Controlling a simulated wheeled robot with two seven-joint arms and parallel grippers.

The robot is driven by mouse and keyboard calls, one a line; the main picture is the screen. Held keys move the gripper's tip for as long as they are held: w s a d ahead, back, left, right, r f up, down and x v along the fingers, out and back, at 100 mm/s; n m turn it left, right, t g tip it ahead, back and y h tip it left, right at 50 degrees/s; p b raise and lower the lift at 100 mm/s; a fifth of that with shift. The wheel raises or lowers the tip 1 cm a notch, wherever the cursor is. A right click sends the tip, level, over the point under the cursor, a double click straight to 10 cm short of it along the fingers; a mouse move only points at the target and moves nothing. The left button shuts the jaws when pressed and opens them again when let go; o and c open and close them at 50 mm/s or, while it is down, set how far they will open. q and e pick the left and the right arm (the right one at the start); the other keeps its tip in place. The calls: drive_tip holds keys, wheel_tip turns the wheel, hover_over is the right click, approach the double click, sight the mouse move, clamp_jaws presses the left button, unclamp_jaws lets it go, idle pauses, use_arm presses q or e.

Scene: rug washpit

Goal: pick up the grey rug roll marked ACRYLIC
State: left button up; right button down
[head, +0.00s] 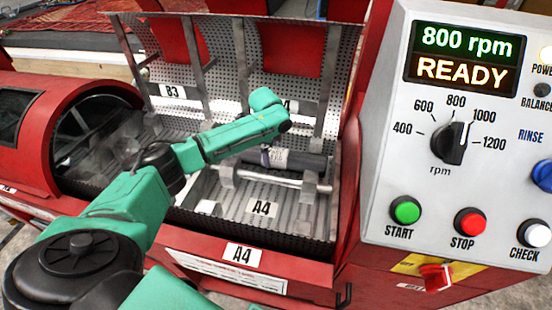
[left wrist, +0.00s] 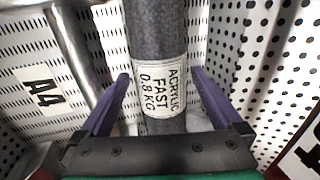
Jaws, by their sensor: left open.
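The grey rug roll marked ACRYLIC (head: 305,163) lies in the perforated A4 compartment, along a metal bar. My left gripper (left wrist: 160,76) is open, with one purple finger on each side of the roll. Gaps show between the fingers and the roll. In the head view the left gripper (head: 268,156) is at the roll's left part, mostly hidden by my green arm. My right gripper is not in view.
The compartment has a perforated back wall (head: 215,122), metal dividers and a red front edge with an A4 tag (head: 243,256). A control panel (head: 470,150) reading 800 rpm READY stands close on the right. A red rounded housing (head: 75,100) is on the left.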

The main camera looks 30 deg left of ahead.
use_arm(q)
drive_tip(key=shift+w+f, duration=0.25)
drive_tip(key=shift+f, duration=0.9)
drive_tip(key=c, duration=1.5)
drive_tip(key=shift+r, duration=0.1)
clamp_jaws()
drive_tip(key=shift+r, duration=0.1)
